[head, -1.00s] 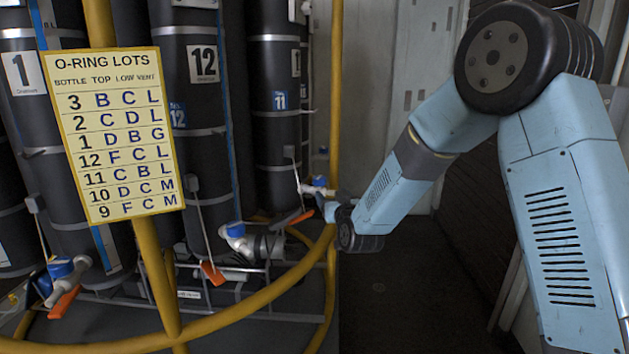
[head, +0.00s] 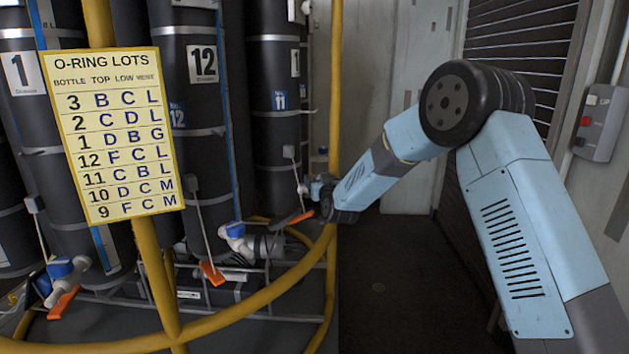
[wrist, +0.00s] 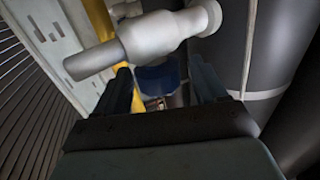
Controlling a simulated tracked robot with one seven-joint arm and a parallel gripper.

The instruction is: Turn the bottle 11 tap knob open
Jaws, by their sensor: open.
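Bottle 11 (head: 277,65) is the dark cylinder right of bottle 12, with a blue 11 label. Its tap is mostly hidden behind my gripper (head: 318,185) in the head view; an orange lever (head: 300,217) shows just below. In the wrist view, a pale grey tap body (wrist: 150,42) crosses above my fingers. The blue knob (wrist: 160,78) sits between the two open fingers of my gripper (wrist: 162,88). Whether either finger touches the knob, I cannot tell.
A yellow rail (head: 270,292) curves below the bottles, with a yellow post (head: 335,90) close by my gripper. Bottle 12 (head: 200,110) and its blue-capped tap (head: 235,230) stand to the left. A lot sign (head: 115,135) hangs in front. The floor (head: 390,280) at right is clear.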

